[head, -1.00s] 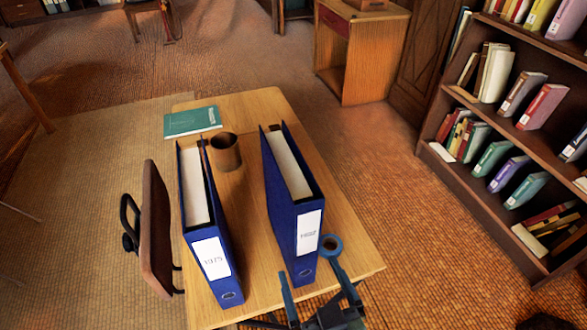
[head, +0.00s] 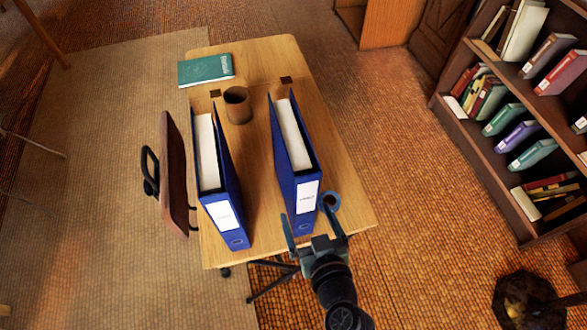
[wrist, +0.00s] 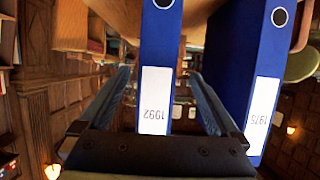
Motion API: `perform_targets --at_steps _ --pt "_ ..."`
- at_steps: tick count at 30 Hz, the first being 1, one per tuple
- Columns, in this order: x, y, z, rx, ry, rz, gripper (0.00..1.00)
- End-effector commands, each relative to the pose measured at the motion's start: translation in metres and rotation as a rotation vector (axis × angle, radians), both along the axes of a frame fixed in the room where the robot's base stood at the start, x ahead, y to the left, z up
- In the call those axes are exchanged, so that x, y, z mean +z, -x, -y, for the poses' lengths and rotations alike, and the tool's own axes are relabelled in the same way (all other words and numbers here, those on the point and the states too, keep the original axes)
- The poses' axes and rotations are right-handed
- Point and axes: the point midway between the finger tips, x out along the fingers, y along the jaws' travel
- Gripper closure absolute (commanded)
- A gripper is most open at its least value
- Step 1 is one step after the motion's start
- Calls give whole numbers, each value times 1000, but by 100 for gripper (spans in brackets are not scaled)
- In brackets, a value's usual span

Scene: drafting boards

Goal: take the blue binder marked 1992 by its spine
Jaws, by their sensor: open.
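The blue binder marked 1992 (head: 306,194) stands upright on the desk, spine towards me. Its label is too small to read in the head view, but reads 1992 upside down in the wrist view (wrist: 155,95). My gripper (head: 305,213) is open at the lower part of that spine, one finger to each side. In the wrist view the spine shows between the fingers (wrist: 160,74), with gaps and no clear contact. A second blue binder (head: 223,213) stands to the left; its label reads 1975 in the wrist view (wrist: 261,100).
A blue tape roll (head: 330,202) lies close by the right finger. A brown cup (head: 237,106) and green book (head: 206,69) are behind on the desk (head: 262,190). A chair (head: 173,175) stands at the left. A bookcase (head: 480,130) is at the right, with clear floor between.

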Motion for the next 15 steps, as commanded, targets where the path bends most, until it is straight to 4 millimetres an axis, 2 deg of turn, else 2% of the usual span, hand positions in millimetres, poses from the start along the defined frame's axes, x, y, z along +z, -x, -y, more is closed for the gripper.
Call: perform_targets --at_steps 7,15 --pt "-3 -22 -5 0 -1 1 3" --pt "-15 -48 -12 0 0 0 3"
